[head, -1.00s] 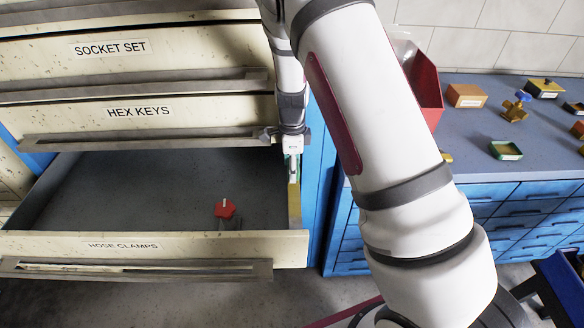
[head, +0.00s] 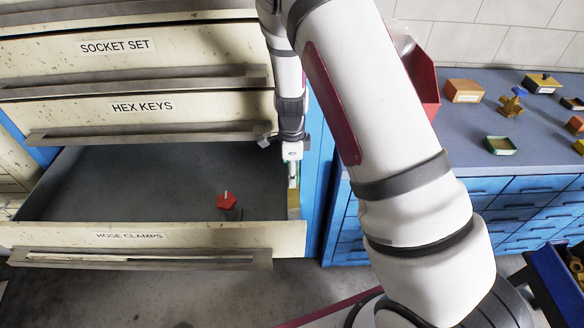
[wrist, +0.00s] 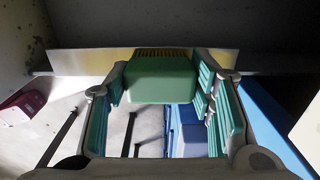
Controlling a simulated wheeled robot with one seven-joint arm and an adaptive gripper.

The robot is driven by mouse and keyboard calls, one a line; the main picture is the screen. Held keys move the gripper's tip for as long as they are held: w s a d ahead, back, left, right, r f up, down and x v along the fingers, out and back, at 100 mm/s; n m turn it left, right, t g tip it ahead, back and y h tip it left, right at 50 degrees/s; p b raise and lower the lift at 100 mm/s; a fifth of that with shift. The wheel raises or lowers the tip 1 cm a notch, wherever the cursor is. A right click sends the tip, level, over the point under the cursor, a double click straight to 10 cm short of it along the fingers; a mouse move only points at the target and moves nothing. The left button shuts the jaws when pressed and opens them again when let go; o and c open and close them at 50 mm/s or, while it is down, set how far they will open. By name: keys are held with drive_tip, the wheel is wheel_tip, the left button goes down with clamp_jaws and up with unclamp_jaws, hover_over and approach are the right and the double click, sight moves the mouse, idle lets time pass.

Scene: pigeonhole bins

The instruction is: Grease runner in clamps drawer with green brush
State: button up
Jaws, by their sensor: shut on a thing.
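The clamps drawer (head: 60,233), labelled HOSE CLAMPS, stands pulled open below the HEX KEYS drawer. Its yellowish runner (head: 294,207) lies along the drawer's right side and crosses the top of the wrist view (wrist: 85,60). My gripper (head: 292,168) points down over that side. In the wrist view it is shut on the green brush (wrist: 160,82), whose block sits between the teal finger pads. The brush's bristles (wrist: 165,53) are at the yellowish strip; whether they touch it I cannot tell. In the head view the brush is mostly hidden.
A red piece (head: 227,200) lies in the drawer, near its front. The HEX KEYS drawer (head: 200,110) above is shut. A blue bench (head: 465,135) to the right holds a red bin (head: 425,85), a green tray (head: 501,146) and several small boxes.

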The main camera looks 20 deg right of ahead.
drive_tip(key=shift+s, duration=0.15)
drive_tip(key=shift+s+a+p, duration=0.25)
drive_tip(key=shift+s+p, duration=0.15)
drive_tip(key=shift+s, duration=0.25)
drive_tip(key=shift+s+a+p, duration=0.2)
drive_tip(key=shift+s+p, duration=0.15)
drive_tip(key=shift+s, duration=0.35)
drive_tip(key=shift+s+a+p, duration=0.25)
drive_tip(key=shift+s+p, duration=0.15)
drive_tip(key=shift+s, duration=0.25)
drive_tip(key=shift+s+a+p, duration=0.3)
drive_tip(key=shift+s+p, duration=0.2)
drive_tip(key=shift+s, duration=0.5)
drive_tip(key=shift+s+a+p, duration=0.3)
drive_tip(key=shift+s+p, duration=0.2)
drive_tip(key=shift+s, duration=0.45)
drive_tip(key=shift+w, duration=0.15)
drive_tip(key=shift+w+d+b, duration=0.2)
drive_tip(key=shift+w+b, duration=0.1)
drive_tip(key=shift+w, duration=0.35)
drive_tip(key=shift+w+d+b, duration=0.25)
drive_tip(key=shift+w+b, duration=0.1)
drive_tip(key=shift+w, duration=0.35)
drive_tip(key=shift+w+d+b, duration=0.2)
drive_tip(key=shift+w+b, duration=0.1)
drive_tip(key=shift+w, duration=0.35)
drive_tip(key=shift+w, duration=0.1)
